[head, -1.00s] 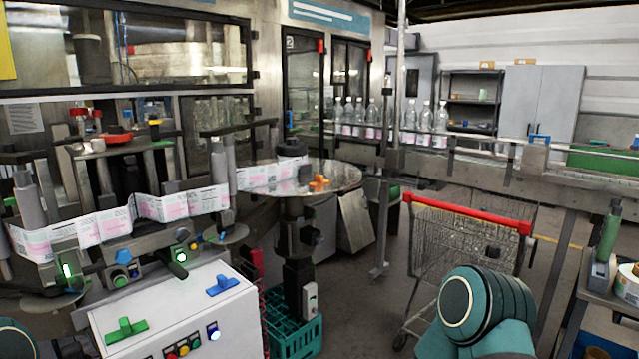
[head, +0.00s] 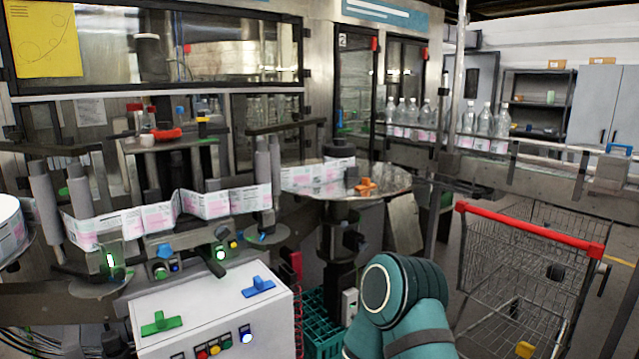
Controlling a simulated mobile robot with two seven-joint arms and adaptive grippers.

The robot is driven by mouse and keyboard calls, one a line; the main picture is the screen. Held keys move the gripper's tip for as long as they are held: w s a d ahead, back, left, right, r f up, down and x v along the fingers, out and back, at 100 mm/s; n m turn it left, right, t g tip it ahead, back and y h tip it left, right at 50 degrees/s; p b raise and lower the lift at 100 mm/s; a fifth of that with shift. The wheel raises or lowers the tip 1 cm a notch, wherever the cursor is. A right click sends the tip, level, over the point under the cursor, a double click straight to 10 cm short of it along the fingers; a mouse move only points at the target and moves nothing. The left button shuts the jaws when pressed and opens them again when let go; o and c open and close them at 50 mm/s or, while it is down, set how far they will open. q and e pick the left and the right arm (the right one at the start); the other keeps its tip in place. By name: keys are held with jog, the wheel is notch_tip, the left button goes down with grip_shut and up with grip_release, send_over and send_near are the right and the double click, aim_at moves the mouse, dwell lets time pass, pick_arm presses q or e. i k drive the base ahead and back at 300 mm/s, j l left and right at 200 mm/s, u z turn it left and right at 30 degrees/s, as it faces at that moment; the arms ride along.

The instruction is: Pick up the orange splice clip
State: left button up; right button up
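The orange splice clip (head: 366,186) lies on the round metal turntable (head: 394,180), near its middle, beside the label reel with its dark hub (head: 340,151). It looks small, with a few raised lobes. One teal arm link of mine rises at the bottom centre, in front of and below the turntable. Neither gripper shows in the head view, so I cannot see their fingers.
A white control box (head: 215,312) with a green clip (head: 161,323) and a blue clip (head: 258,287) on top stands at the front left. A shopping cart (head: 530,262) with a red handle is at the right. A teal crate (head: 322,325) sits below the turntable.

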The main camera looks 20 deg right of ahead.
aim_at(366, 182)
jog(key=i+l+u, duration=0.1)
jog(key=l+u, duration=0.15)
jog(key=l, duration=0.2)
jog(key=l+u, duration=0.3)
jog(key=l, duration=0.2)
jog(key=l+u, duration=0.25)
jog(key=l, duration=0.75)
jog(key=l+u, duration=0.1)
jog(key=l, duration=1.9)
jog(key=k, duration=0.05)
